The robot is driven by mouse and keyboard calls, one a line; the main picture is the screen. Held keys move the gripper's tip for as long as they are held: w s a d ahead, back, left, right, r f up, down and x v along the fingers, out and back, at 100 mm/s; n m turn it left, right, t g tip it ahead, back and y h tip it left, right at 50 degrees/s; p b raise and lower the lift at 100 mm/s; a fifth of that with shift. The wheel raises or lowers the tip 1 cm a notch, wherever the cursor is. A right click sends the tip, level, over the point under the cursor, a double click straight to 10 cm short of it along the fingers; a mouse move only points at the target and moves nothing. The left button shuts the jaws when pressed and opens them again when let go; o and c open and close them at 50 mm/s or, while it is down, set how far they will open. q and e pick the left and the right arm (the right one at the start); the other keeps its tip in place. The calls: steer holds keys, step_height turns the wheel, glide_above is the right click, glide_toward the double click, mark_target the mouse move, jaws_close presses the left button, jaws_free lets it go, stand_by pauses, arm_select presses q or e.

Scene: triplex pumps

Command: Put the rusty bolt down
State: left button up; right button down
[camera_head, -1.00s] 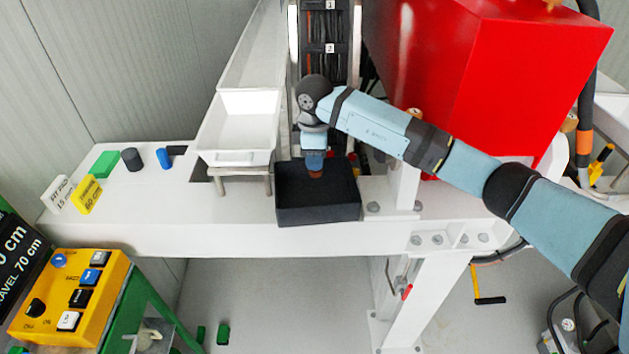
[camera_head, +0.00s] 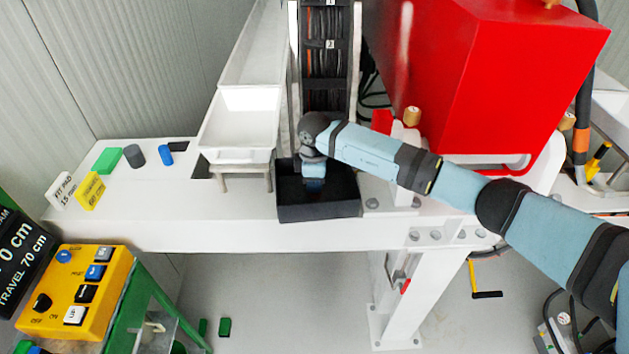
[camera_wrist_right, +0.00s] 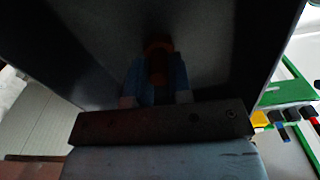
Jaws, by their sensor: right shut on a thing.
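My right gripper (camera_head: 314,186) reaches down inside the black open-topped bin (camera_head: 320,211) on the white bench. In the right wrist view its two fingers (camera_wrist_right: 157,95) are shut on the rusty bolt (camera_wrist_right: 158,62), which shows as a dim orange-brown shape between them. The dark bin walls surround the bolt. It is too dark to tell whether the bolt touches the bin floor. In the head view the bolt is hidden by the gripper and the bin wall. My left gripper is not in view.
A white tray (camera_head: 240,125) on a small stand is left of the bin. A large red housing (camera_head: 500,70) stands at the right. Blue, grey and green pieces lie on the bench (camera_head: 170,225) at the left. A yellow control box (camera_head: 72,290) is at lower left.

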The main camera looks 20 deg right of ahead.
steer(key=c, duration=1)
jaws_free()
steer(key=shift+f, duration=0.1)
steer(key=shift+c, duration=0.2)
